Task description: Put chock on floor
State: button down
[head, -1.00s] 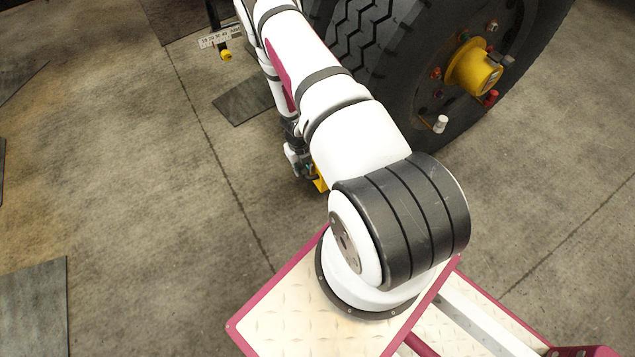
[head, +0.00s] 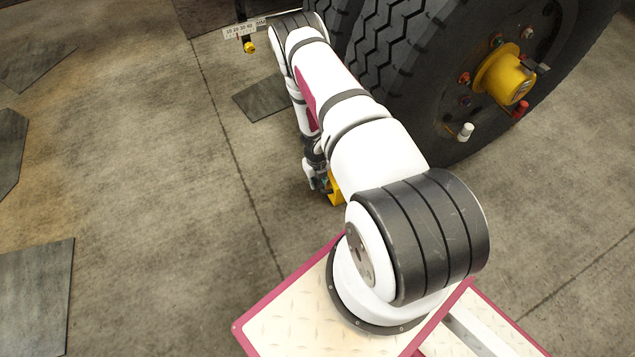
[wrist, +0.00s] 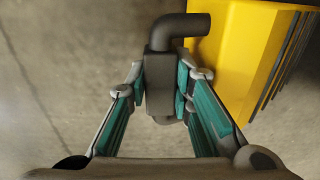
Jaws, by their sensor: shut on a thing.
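The yellow chock (head: 336,193) shows partly behind my arm in the head view, low beside the large tyre. In the wrist view the yellow chock (wrist: 240,50) fills the upper right, with a dark bent handle (wrist: 165,75) on its left side. My gripper (wrist: 162,95) is shut on that handle, with teal pads on both sides of it. The gripper (head: 318,180) is small and partly hidden by my arm in the head view. The concrete floor (wrist: 60,90) lies below the chock. I cannot tell whether the chock touches it.
A large black wheel (head: 400,60) with a yellow hub (head: 505,75) stands to the right of my arm. A dark plate (head: 262,100) lies on the floor near the tyre. More dark plates (head: 35,295) lie at the left. The floor between is clear.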

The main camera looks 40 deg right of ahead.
jog(key=shift+f, duration=0.15)
jog(key=c, duration=1.4)
grip_release()
